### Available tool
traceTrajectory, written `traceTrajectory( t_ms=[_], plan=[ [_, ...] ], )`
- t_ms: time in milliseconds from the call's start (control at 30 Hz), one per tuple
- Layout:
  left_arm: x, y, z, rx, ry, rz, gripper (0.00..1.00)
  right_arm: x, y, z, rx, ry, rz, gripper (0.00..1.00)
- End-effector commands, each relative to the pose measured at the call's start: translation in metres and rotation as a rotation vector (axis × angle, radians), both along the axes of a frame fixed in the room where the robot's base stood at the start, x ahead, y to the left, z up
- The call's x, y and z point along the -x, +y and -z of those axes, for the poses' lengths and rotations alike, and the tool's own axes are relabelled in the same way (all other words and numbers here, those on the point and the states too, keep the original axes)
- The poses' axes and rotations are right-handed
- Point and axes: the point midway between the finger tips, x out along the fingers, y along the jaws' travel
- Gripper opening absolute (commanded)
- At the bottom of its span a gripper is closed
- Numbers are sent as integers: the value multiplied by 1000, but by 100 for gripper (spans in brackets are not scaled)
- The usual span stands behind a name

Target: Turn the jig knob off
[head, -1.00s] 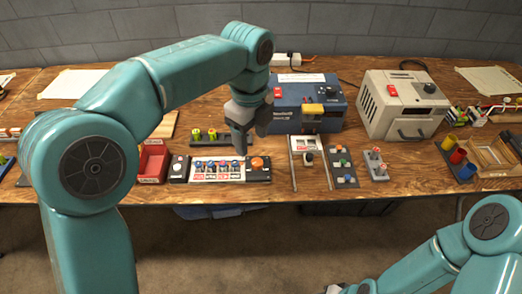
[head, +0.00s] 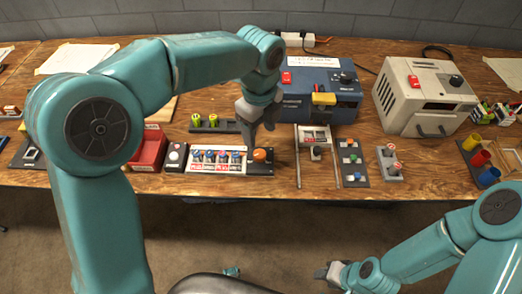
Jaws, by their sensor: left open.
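A long white panel (head: 217,168) with a row of small switches lies near the bench's front edge. An orange round knob (head: 262,155) sits on the dark block at its right end; which way it is turned is too small to tell. I take this for the jig knob, but no readable label confirms it. My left gripper (head: 259,136) is open, fingers pointing down, just above and behind the orange knob. One finger is near the knob's left side; I cannot tell whether it touches. My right gripper (head: 332,272) is low in front of the bench, away from the knob.
Behind stands a blue box (head: 345,105) with a red switch and a dark knob. A grey box (head: 395,100) stands right of it. A small frame with rails (head: 299,165) and a button plate (head: 354,170) lie right of the orange knob. A red bin (head: 150,150) is at left.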

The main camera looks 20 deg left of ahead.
Motion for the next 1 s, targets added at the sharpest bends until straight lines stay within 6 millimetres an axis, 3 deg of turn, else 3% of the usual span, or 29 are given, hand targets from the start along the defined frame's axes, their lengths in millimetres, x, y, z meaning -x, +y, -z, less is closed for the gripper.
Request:
traceTrajectory(
  t_ms=[100,300,500,767,833,933,967,1000],
  plan=[
    [0,-1,32,-2,4,2,61,0,0,9,0,0,0,43],
    [-2,-1,67,-1,3,1,61,0,0,15,0,0,0,43],
    [-4,-2,81,-1,0,1,61,0,0,17,0,0,0,43],
    [-5,-1,82,0,-1,1,61,0,0,17,0,0,0,43],
    [-5,-1,82,0,-1,1,45,0,0,17,0,0,0,43],
    [-5,-2,82,0,-1,1,12,0,0,17,0,0,0,43],
    [-4,-1,82,-1,0,1,5,0,0,17,0,0,0,43],
    [-4,-1,82,-1,0,1,5,0,0,17,0,0,0,43]
  ],
)
